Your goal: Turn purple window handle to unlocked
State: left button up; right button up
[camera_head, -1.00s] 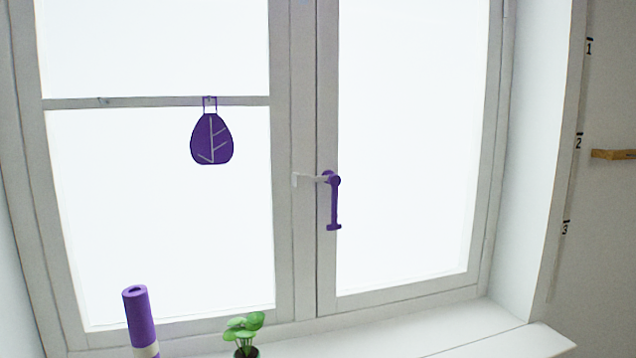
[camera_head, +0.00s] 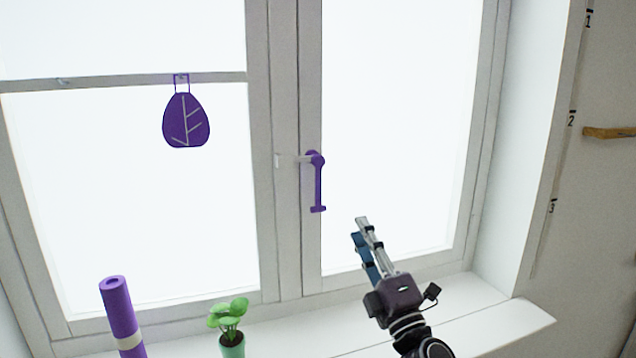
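The purple window handle (camera_head: 318,185) is on the frame of the right window pane. Its grip hangs straight down from its pivot, and a small light latch piece sticks out to the left at the pivot. My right gripper (camera_head: 361,228) has come in from the lower right, below and to the right of the handle, apart from it. Its fingers point up and to the left; they lie close together, seen nearly edge-on, so their opening is not clear. Nothing shows between them. My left gripper is not in view.
A purple leaf ornament (camera_head: 186,120) hangs from the left window's crossbar. A rolled purple mat (camera_head: 121,312) and a potted plant (camera_head: 231,326) stand at the lower left. The white sill (camera_head: 500,320) is clear on the right. A wooden peg (camera_head: 609,132) sticks out on the right wall.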

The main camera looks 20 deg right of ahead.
aim_at(321, 181)
jog(key=w+a+r+n+g+y, duration=0.2)
jog(key=r+n+y, duration=0.3)
jog(key=n, duration=0.4)
jog(key=w+a+r+n+g+y, duration=0.2)
jog(key=a+r+n+y, duration=0.15)
jog(key=n+y, duration=0.35)
jog(key=w+d+n+g+h, duration=0.3)
jog(key=w+d+n+g, duration=0.15)
jog(key=n, duration=0.35)
jog(key=p+x, duration=0.1)
jog(key=x, duration=0.1)
jog(key=p+x, duration=0.2)
jog(key=x, duration=0.1)
jog(key=shift+a+f, duration=0.2)
jog(key=shift+a, duration=0.25)
jog(key=shift+w+a+f+p, duration=0.15)
jog(key=shift+w+a+p, duration=0.2)
jog(key=shift+w, duration=0.1)
jog(key=shift+d, duration=0.1)
grip_shut()
